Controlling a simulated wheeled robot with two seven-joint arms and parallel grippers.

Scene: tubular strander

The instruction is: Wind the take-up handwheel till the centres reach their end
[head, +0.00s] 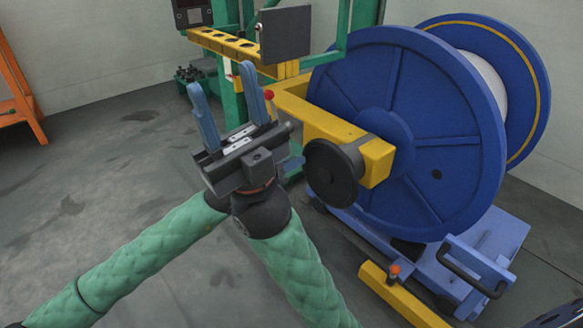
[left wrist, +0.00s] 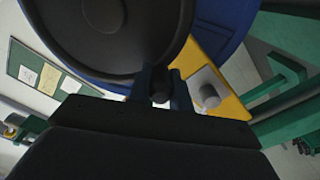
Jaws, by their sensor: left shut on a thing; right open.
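The black take-up handwheel (head: 335,172) sits on the end of a yellow arm (head: 318,122) beside the big blue reel (head: 400,125). In the left wrist view its dark disc (left wrist: 105,30) fills the upper left. My left gripper (left wrist: 162,88) is shut on a small dark handle (left wrist: 160,96) at the disc's edge. In the head view only a blue bit of the left gripper (head: 292,163) shows, left of the wheel; the rest is hidden behind my other arm. My right gripper (head: 230,100) is open and empty, its blue fingers pointing up. The centres are hidden by the reel and arm.
A green frame (head: 345,30) with a dark panel (head: 285,34) stands behind. A blue base with a black handle (head: 470,270) and a yellow bar with a red knob (head: 394,270) lie at the lower right. An orange stand (head: 18,95) is at far left. Floor at left is clear.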

